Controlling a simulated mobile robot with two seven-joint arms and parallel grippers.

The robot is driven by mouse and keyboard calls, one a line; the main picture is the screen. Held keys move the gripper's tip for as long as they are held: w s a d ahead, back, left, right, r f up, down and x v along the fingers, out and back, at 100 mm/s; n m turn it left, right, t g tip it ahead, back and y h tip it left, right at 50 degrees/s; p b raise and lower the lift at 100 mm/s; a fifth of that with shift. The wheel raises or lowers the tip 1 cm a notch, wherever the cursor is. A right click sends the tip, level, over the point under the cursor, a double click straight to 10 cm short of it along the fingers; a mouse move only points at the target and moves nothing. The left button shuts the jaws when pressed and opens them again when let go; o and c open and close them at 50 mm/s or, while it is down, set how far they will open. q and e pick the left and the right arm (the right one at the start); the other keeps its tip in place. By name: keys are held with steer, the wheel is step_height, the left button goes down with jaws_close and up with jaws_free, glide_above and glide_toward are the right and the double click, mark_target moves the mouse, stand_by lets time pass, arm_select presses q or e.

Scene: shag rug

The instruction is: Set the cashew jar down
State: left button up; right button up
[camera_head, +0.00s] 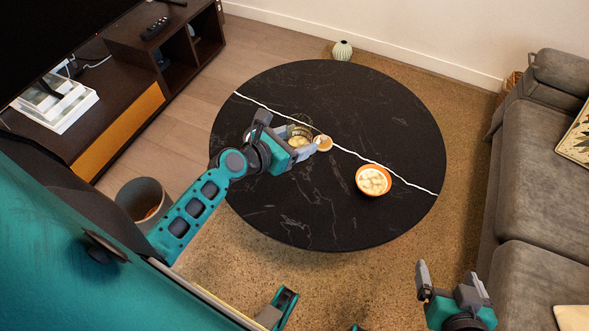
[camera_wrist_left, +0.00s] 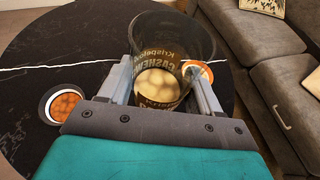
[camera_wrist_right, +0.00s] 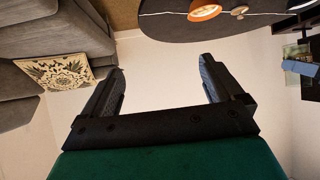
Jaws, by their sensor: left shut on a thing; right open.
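The cashew jar (camera_head: 300,132) is a clear glass with printed lettering and pale nuts at the bottom. My left gripper (camera_head: 303,147) is shut on it over the black round table (camera_head: 300,210). In the left wrist view the jar (camera_wrist_left: 172,45) stands between the two fingers (camera_wrist_left: 160,78), its open rim toward the camera. I cannot tell whether its base touches the tabletop. The gripper hides part of the jar in the head view. My right gripper (camera_head: 449,282) is open and empty, off the table near the sofa; its fingers (camera_wrist_right: 161,78) are wide apart.
An orange bowl (camera_head: 373,181) with pale contents sits right of the jar. A small bowl (camera_head: 323,143) is close beside the jar. The table's front and far areas are clear. A grey sofa (camera_head: 545,150) is at right; a dark TV cabinet (camera_head: 120,75) is at left.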

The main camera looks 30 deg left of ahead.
arm_select(q)
step_height(320, 180, down, 5)
steer(key=b, duration=0.3)
steer(key=shift+f, duration=0.15)
step_height(320, 180, down, 13)
steer(key=b, duration=1)
steer(key=shift+b, duration=0.35)
steer(key=shift+f, duration=0.15)
steer(key=o, duration=1.3)
steer(key=shift+f, duration=0.15)
arm_select(e)
steer(key=w+a+f+y, duration=0.1)
steer(key=a+f, duration=0.2)
steer(key=f, duration=0.7)
steer(key=shift+w, duration=0.25)
arm_select(q)
steer(key=shift+o, duration=0.2)
arm_select(e)
steer(key=shift+r, duration=0.1)
